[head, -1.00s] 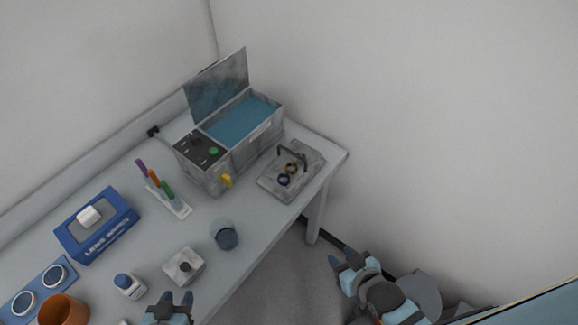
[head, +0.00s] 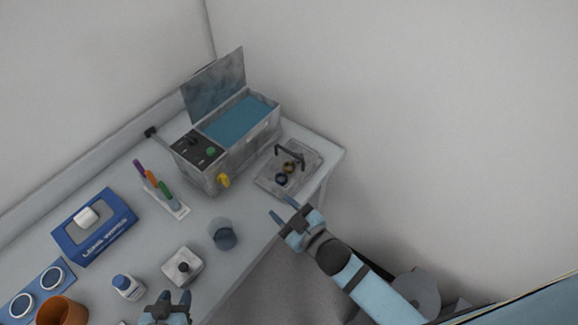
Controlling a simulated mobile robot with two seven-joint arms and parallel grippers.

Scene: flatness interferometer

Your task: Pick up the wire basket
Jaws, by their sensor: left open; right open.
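The wire basket (head: 289,167) sits at the right end of the table, in front of the grey bath. It looks like a shallow, flat tray with a dark arched handle (head: 290,152) over it. Two small rings, one brass and one dark blue, lie in it. My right gripper (head: 281,217) is open and empty, just in front of the basket near the table's front edge, apart from it. My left gripper (head: 168,300) is open at the bottom of the view, well left of the basket and partly cut off by the frame edge.
The grey bath (head: 233,163) with blue liquid and raised lid stands behind the basket. A glass beaker (head: 223,235), a small square box with a knob (head: 182,267), a pen rack (head: 170,200), a blue wipes box (head: 95,228) and a bottle (head: 128,287) stand to the left.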

